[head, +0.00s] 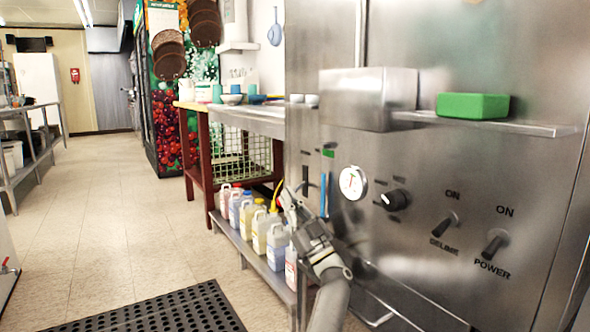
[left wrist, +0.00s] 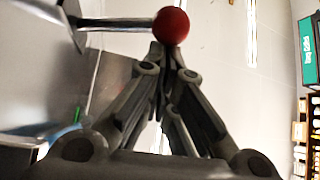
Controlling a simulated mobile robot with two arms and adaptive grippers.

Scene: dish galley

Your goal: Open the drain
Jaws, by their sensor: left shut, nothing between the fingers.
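A steel machine front (head: 430,215) fills the right of the head view, with a dial gauge, a dark knob and two switches. My left gripper (head: 290,200) is shut and empty, low in front of the machine's left edge, by the bottles. In the left wrist view, a red ball knob (left wrist: 171,25) sits on the end of a metal rod (left wrist: 115,24). The shut fingertips (left wrist: 160,52) are just below the ball; I cannot tell whether they touch it. My right gripper is not in view.
Several bottles (head: 246,215) stand on a low shelf beside the gripper. A steel counter (head: 250,119) with bowls is above them. A green block (head: 472,106) lies on the machine's ledge. A black mat (head: 160,315) lies on the floor. The aisle at left is clear.

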